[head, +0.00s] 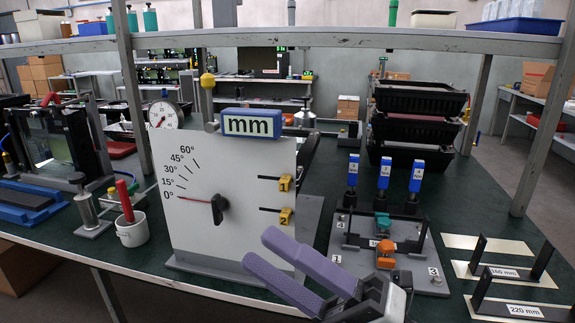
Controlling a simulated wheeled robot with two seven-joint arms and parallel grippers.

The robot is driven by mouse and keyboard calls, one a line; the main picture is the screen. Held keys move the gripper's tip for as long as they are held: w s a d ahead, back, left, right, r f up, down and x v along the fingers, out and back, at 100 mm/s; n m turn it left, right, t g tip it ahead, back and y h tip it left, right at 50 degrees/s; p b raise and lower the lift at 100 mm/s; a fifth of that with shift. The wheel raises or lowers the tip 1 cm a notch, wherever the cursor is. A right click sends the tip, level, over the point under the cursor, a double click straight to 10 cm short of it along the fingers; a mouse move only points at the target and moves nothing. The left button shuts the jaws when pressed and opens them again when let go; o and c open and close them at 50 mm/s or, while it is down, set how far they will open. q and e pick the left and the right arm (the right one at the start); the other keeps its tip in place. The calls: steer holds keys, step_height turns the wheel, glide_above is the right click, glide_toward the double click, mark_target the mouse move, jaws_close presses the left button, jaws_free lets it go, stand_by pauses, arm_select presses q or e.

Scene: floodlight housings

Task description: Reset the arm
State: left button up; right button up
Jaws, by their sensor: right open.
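My right gripper (262,250) has two long purple fingers that come in from the bottom centre and point up and to the left. The fingers are apart and nothing shows between them. In the picture the gripper overlaps the lower right part of a white angle panel (220,160) standing on the bench. I cannot tell how far it is from the panel. The panel's red needle (196,199) lies near the 0° mark, with its black hub (219,204) at the right. My left gripper is not in view.
A fixture plate (350,252) with teal and orange clamps stands right of the panel, behind my gripper. Blue-handled tools (384,174) and black trays (415,125) are beyond it. Length gauges (510,272) lie at right. A white cup (132,230) stands left. A shelf crosses above.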

steer(key=w+d+f+m+t+h+p, duration=0.1)
steer(key=w+d+f+m+t+h, duration=0.15)
steer(key=d+f+m+h, duration=0.35)
steer(key=w+d+f+m+t+h+p, duration=0.1)
steer(key=f+m+t+h, duration=0.35)
steer(key=f+m, duration=0.45)
steer(key=w+d+f+m+t+h, duration=0.1)
steer(key=d+f+m+t+h, duration=0.1)
steer(key=d+f+m+h, duration=0.5)
steer(key=s+d+f+m+g+h+p, duration=0.1)
steer(key=s+d+f+m+g+h, duration=0.2)
steer(key=s+f, duration=1.4)
step_height(320, 180, down, 2)
steer(key=m+g, duration=0.4)
steer(key=m, duration=0.3)
steer(key=shift+f+m+p, duration=0.25)
steer(key=shift+m+p, duration=0.15)
